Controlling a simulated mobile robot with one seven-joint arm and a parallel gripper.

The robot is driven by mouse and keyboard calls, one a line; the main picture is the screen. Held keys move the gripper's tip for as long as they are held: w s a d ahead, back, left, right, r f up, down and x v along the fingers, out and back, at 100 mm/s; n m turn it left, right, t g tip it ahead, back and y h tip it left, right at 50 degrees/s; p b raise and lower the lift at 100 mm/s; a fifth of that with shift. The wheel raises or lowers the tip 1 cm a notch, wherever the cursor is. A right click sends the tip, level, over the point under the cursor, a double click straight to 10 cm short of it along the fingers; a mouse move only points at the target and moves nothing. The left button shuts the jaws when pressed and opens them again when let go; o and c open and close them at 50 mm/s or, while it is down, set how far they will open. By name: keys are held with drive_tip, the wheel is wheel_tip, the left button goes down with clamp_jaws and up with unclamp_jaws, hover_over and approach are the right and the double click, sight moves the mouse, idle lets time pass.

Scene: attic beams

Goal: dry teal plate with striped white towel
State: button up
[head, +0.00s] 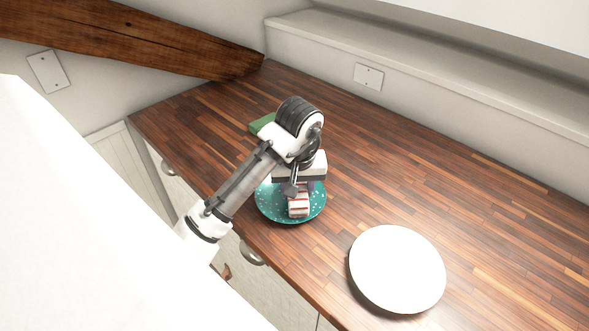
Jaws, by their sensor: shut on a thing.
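The teal plate (269,207) with pale speckles lies on the wooden counter near its front edge. The striped white towel (299,206), white with red stripes, is folded small and sits over the right part of the plate. My gripper (300,186) points down above the plate and is shut on the towel. The towel appears to touch the plate, but the exact contact is hidden. My arm and gripper hide the far part of the plate.
A white round plate (397,269) lies on the counter (440,200) to the right. A green object (262,123) lies behind my arm, partly hidden. A wooden beam (140,38) slopes down to the counter's back left.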

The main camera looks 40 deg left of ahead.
drive_tip(key=shift+s+a, duration=0.15)
drive_tip(key=shift+a, duration=0.75)
drive_tip(key=shift+s+a, duration=0.1)
drive_tip(key=shift+a, duration=0.8)
drive_tip(key=shift+w+d+p, duration=0.55)
drive_tip(key=shift+d+p, duration=0.25)
drive_tip(key=shift+p, duration=0.05)
drive_tip(key=shift+w+d+f+p, duration=0.1)
drive_tip(key=shift+w+d+p, duration=0.25)
drive_tip(key=shift+w+d, duration=0.3)
drive_tip(key=shift+s, duration=0.15)
drive_tip(key=shift+s+a+p, duration=0.2)
drive_tip(key=shift+s+a, duration=0.15)
drive_tip(key=shift+s, duration=0.5)
drive_tip(key=shift+s+a+p, duration=0.2)
drive_tip(key=shift+s+a, duration=0.15)
drive_tip(key=shift+s, duration=0.45)
